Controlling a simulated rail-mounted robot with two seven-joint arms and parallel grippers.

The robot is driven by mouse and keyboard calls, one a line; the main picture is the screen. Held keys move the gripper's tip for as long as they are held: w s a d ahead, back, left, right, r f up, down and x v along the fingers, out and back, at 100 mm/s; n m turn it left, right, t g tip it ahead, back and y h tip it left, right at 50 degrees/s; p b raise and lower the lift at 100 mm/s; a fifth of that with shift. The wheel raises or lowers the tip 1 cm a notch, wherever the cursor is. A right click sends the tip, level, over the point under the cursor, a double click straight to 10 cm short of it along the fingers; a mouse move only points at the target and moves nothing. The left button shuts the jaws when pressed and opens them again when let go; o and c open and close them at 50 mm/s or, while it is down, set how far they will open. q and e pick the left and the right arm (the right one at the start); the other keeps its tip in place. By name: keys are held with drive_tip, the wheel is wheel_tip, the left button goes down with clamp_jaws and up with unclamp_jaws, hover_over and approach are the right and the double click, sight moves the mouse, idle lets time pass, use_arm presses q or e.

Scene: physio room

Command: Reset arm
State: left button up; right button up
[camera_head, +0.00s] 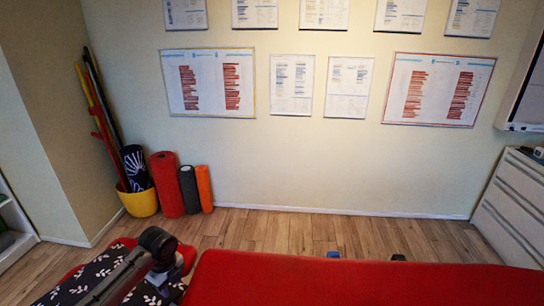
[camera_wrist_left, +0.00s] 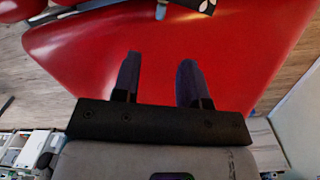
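In the left wrist view my left gripper (camera_wrist_left: 157,60) shows two dark fingers standing well apart with nothing between them. It is open over the red padded table (camera_wrist_left: 90,45). I cannot tell how far the fingers are above the padding. I cannot clearly make out this gripper in the head view, where the red table (camera_head: 350,282) fills the lower right. My right gripper is in neither view.
A dark jointed object with a grey bar (camera_head: 157,242) lies by the leaf-patterned cloth (camera_head: 80,283); I cannot tell what it is. A yellow bucket (camera_head: 140,203) and foam rollers (camera_head: 167,183) stand by the wall. White drawers (camera_head: 512,205) stand right. Floor between is mostly clear.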

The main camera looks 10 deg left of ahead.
use_arm(q)
drive_tip(key=w+d+r+n+t+y, duration=0.1)
drive_tip(key=w+d+r+n+t, duration=0.2)
drive_tip(key=r+n, duration=0.4)
drive_tip(key=w+d+r+n+t+y, duration=0.1)
drive_tip(key=d+r+n+t, duration=0.2)
drive_tip(key=r+n+t, duration=0.3)
drive_tip(key=s+d+r+n+t+h, duration=0.1)
drive_tip(key=s+d+r+n+t, duration=0.1)
drive_tip(key=s+d+r, duration=0.4)
drive_tip(key=s+d+f+n+g+h+p, duration=0.1)
drive_tip(key=s+f+g, duration=0.1)
drive_tip(key=s+f, duration=0.8)
drive_tip(key=s+d+f+n+g+p, duration=0.25)
drive_tip(key=s+f, duration=0.45)
drive_tip(key=s, duration=0.7)
drive_tip(key=s+f+n+g+h+p, duration=0.1)
drive_tip(key=s+f+g, duration=0.2)
drive_tip(key=s+f, duration=0.7)
wheel_tip(320, 180, up, 39)
drive_tip(key=s+p, duration=0.1)
drive_tip(key=p, duration=3.5)
drive_tip(key=shift+s+d+f, duration=0.15)
drive_tip(key=shift+s+d, duration=0.05)
drive_tip(key=shift+s, duration=0.15)
